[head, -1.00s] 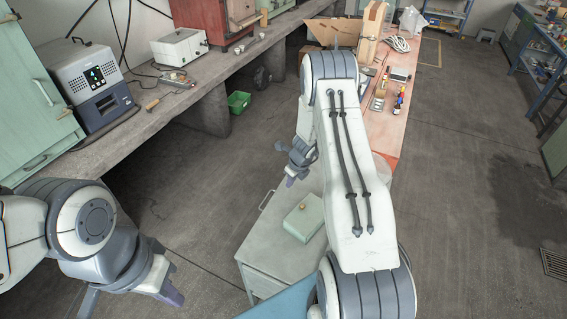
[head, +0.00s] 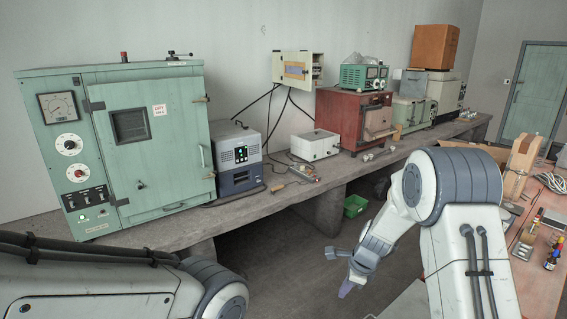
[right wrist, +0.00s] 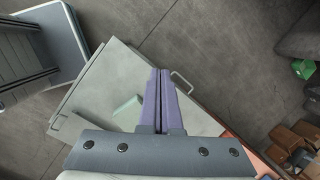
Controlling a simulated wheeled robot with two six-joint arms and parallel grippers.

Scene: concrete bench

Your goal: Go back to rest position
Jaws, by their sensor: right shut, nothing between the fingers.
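My right gripper (head: 346,288) hangs at the lower middle of the head view, below its bent white arm. In the right wrist view its purple fingers (right wrist: 158,100) are together with nothing between them. My left arm enters at the lower left of the head view. Its gripper is out of the picture.
A concrete bench (head: 262,203) runs along the wall with a green oven (head: 150,150), a grey device (head: 237,160) and a red furnace (head: 350,125). A green bin (head: 355,205) stands on the floor below. An orange-topped table (head: 540,285) with small items is at right.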

